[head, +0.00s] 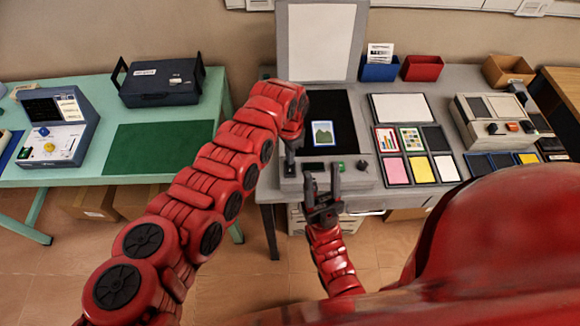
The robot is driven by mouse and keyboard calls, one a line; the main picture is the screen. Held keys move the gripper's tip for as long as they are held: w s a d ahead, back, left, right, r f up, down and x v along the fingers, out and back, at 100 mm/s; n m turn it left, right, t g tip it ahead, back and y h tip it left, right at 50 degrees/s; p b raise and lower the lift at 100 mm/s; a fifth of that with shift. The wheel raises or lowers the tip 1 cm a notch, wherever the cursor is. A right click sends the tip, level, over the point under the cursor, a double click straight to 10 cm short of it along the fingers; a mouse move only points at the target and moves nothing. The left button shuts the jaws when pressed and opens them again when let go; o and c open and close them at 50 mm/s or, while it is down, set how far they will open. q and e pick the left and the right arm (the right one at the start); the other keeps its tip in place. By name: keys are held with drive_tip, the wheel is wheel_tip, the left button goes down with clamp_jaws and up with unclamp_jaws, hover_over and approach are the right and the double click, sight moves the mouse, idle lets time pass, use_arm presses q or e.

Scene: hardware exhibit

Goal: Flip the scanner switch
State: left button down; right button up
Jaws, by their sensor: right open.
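The scanner (365,178) stands on the grey table with its lid (320,40) raised. A picture card (322,134) lies on its black bed. Its front panel carries a small dark display (313,167), a green button (341,165) and a dark knob-like control (361,165); I cannot tell for sure which part is the switch. My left arm reaches over the scanner's left side. My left gripper (289,158) is a small dark shape at the panel's left end; its fingers are not clear. My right gripper (322,178) is open and empty, fingers pointing at the front panel's middle.
Right of the scanner are a tray (402,108) and several coloured cards. Blue (380,72) and red (422,70) bins stand behind. Another device (492,122) sits further right. A green table (105,148) at left holds a dark case (160,82) and a blue-grey instrument (55,125).

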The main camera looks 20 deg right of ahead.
use_arm(q)
drive_tip(key=shift+f, duration=0.25)
drive_tip(key=shift+r, duration=0.1)
drive_tip(key=shift+r+p, duration=0.85)
drive_tip(key=shift+r, duration=0.5)
drive_tip(key=shift+r+p, duration=1.1)
drive_tip(key=shift+r, duration=1.05)
drive_tip(key=shift+f, duration=0.15)
